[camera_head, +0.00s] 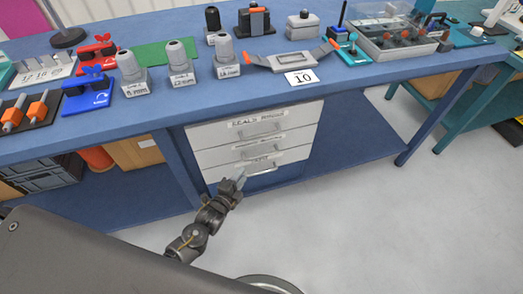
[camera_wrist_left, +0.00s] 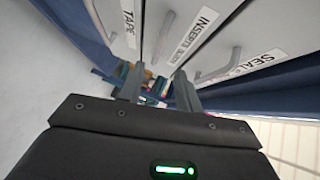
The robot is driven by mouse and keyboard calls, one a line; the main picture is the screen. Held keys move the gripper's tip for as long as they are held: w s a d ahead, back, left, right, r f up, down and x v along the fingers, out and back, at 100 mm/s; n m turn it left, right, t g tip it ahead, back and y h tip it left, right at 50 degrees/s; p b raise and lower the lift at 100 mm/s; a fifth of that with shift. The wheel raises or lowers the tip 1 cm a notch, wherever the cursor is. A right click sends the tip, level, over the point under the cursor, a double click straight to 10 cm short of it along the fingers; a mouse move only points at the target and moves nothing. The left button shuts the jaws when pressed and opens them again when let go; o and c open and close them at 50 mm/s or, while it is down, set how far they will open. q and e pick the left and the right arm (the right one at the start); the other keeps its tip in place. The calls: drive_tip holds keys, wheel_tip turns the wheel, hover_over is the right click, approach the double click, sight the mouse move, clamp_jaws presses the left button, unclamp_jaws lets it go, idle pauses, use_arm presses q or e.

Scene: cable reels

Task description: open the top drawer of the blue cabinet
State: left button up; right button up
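The cabinet (camera_head: 193,150) under the workbench has blue sides and three white drawers. The top drawer (camera_head: 305,115), labelled SEALS, looks closed; it also shows at the right of the left wrist view (camera_wrist_left: 245,45). The middle drawer (camera_head: 300,137) is labelled INSERTS and the bottom one (camera_head: 295,156) TAPE. The top drawer's handle (camera_wrist_left: 218,68) lies right of the fingers. My right gripper is not visible.
The workbench top (camera_head: 180,105) carries several grey parts, a number 10 card (camera_head: 301,78) and a clear box (camera_head: 395,45). Left of the cabinet are a dark crate (camera_head: 45,178) and a brown box (camera_head: 137,152). The floor (camera_head: 400,225) in front is clear.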

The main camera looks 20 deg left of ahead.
sight(262, 136)
use_arm(q)
wheel_tip(262, 136, up, 8)
drive_tip(key=w+d+m+t+h+b, duration=0.1)
drive_tip(key=w+d+m+t+b, duration=0.1)
drive_tip(key=m+t, duration=0.15)
drive_tip(key=shift+g, duration=0.25)
drive_tip(key=shift+r+x, duration=0.15)
drive_tip(key=shift+x, duration=1.75)
drive_tip(key=shift+r+x, duration=0.2)
drive_tip(key=shift+x, duration=1.65)
drive_tip(key=shift+r+x, duration=0.15)
drive_tip(key=shift+x, duration=1.75)
drive_tip(key=shift+s, duration=0.1)
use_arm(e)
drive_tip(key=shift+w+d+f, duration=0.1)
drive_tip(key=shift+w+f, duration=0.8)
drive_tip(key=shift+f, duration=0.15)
use_arm(q)
clamp_jaws()
